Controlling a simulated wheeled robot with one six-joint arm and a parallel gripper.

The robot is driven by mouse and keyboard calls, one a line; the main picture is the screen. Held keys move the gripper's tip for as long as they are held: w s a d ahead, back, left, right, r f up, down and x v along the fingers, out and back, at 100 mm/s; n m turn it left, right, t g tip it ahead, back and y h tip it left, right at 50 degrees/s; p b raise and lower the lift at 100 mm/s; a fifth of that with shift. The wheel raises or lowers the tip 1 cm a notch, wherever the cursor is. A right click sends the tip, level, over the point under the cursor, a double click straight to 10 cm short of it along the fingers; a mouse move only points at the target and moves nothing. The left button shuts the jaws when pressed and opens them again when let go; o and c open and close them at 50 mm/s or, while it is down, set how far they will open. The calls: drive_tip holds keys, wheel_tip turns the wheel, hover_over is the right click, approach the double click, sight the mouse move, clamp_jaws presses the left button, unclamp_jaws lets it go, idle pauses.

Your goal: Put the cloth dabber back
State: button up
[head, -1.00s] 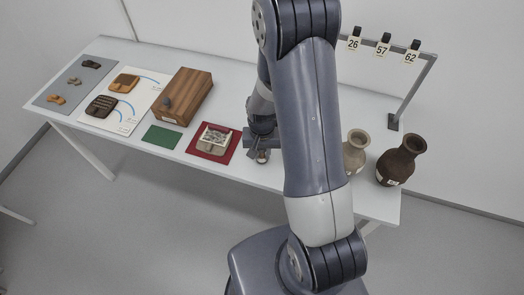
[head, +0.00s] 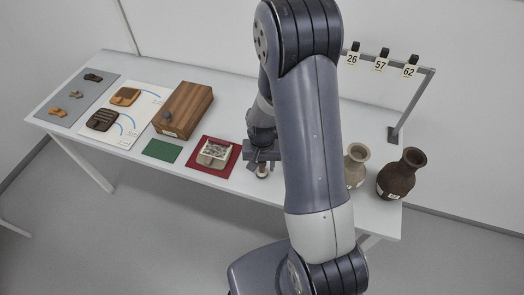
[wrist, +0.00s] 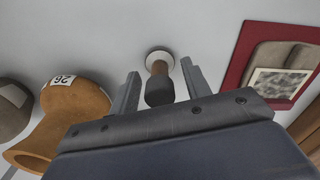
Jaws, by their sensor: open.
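The cloth dabber (wrist: 158,70) shows in the wrist view with a pale round end, a brown neck and a dark end nearest the camera. It looks upright on the table, pale end down. My gripper (wrist: 160,86) is open, with one finger on each side of the dabber and a visible gap to each. In the head view my gripper (head: 262,164) is low over the table, right of the red mat, with the dabber (head: 263,172) partly hidden beneath it. Whether the pale round end rests in a holder cannot be told.
A red mat (head: 196,163) with a sherd piece lies left of my gripper. A pale vase (head: 356,170) and a dark vase (head: 398,179) stand right.

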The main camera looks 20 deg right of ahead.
wheel_tip(320, 180, up, 11)
drive_tip(key=shift+r, duration=0.15)
idle(1.3)
